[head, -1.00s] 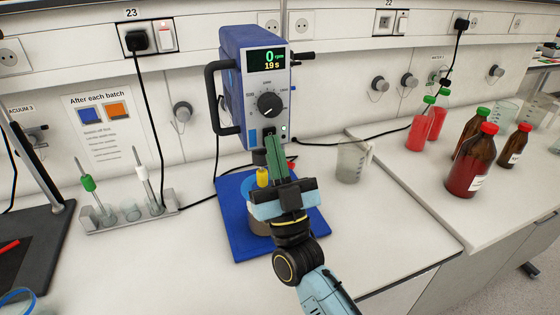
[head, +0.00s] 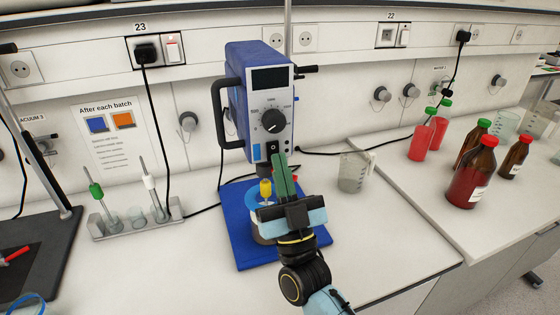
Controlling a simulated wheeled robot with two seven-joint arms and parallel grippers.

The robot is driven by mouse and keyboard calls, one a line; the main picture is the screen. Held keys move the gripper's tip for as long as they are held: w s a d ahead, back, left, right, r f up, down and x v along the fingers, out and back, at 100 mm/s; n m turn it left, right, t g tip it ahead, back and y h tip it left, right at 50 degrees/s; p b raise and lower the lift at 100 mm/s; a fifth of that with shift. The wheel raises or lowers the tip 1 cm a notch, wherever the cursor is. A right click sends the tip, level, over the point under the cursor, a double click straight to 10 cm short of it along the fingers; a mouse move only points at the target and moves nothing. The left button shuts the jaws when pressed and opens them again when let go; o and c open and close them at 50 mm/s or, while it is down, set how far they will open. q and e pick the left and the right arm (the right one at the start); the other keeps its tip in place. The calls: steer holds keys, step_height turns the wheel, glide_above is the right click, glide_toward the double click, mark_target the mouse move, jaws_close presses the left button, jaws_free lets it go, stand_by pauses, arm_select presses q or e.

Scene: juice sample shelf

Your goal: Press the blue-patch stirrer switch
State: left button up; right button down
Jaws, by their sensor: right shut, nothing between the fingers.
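The stirrer (head: 251,72) is a blue box with a pale front panel, a dial (head: 273,121) and a dark, blank display (head: 270,78). A small blue patch (head: 256,152) is at the panel's lower left. A black switch (head: 273,147) is to the right of the patch. My right gripper (head: 280,159) has green fingers, shut and empty. Its fingertips are just below and right of the switch; I cannot tell whether they touch the panel. My left gripper is not in view.
A vessel with a yellow part (head: 266,188) stands on the blue base (head: 240,248) under the stirrer. A beaker (head: 352,172) is to the right, bottles (head: 472,172) farther right. A probe rack (head: 135,228) is left, below a wall sign (head: 111,138).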

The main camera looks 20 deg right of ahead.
steer(key=s+f+b, duration=0.2)
steer(key=s+f, duration=0.3)
steer(key=s, duration=0.5)
steer(key=shift+d+f, duration=0.2)
steer(key=shift+f, duration=0.15)
steer(key=shift+w+f, duration=0.1)
steer(key=shift+w, duration=0.05)
